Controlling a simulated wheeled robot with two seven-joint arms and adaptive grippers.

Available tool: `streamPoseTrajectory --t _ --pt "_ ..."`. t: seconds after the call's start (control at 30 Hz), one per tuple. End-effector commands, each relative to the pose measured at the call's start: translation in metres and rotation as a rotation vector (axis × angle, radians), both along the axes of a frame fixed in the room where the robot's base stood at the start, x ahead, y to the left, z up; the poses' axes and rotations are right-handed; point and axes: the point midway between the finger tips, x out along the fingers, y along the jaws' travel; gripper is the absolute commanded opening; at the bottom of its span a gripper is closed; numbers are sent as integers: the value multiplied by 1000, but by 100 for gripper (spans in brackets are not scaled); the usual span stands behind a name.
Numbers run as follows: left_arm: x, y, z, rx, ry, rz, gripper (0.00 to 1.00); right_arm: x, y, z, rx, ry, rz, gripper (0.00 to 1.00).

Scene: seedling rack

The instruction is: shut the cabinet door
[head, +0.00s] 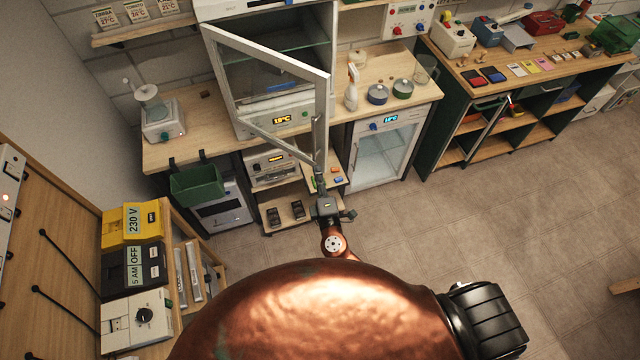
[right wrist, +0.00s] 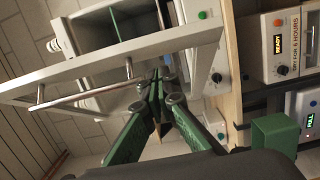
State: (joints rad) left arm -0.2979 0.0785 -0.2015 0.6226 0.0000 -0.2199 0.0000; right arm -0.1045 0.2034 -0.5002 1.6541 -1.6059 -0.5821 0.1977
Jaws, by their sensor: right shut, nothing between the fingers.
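The cabinet (head: 334,50) stands on the wooden counter, and its white-framed glass door (head: 268,53) is swung open toward me. The door's free edge, with an upright bar handle (head: 319,137), points toward my right arm. My right gripper (head: 320,178) is shut and empty, just below the lower end of that edge. In the right wrist view, the green fingers (right wrist: 160,78) are together close to the end of the metal handle (right wrist: 85,99) and the door frame (right wrist: 120,64). I cannot tell whether they touch. My left gripper is not in view.
A spray bottle (head: 351,91) and pots (head: 377,94) stand right of the cabinet. A small device (head: 161,119) stands left of it. A green bin (head: 197,182) hangs at the counter's front.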

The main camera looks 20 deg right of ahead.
Motion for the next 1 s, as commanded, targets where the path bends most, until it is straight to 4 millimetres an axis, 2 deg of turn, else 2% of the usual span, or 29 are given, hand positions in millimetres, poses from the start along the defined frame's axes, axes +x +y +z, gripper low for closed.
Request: streamPoseTrajectory --t 0.1,0.23,0.7,0.87,1.0 --pt "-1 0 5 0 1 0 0 10 -15 0 -5 1 -2 0" --pt "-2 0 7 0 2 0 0 16 -22 -1 -4 2 0 0" --pt "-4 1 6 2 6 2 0 19 -26 -2 -3 2 1 0" --pt "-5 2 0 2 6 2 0 24 -31 -2 -3 0 18 0" --pt "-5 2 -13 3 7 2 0 36 -41 -4 -6 -1 58 0"
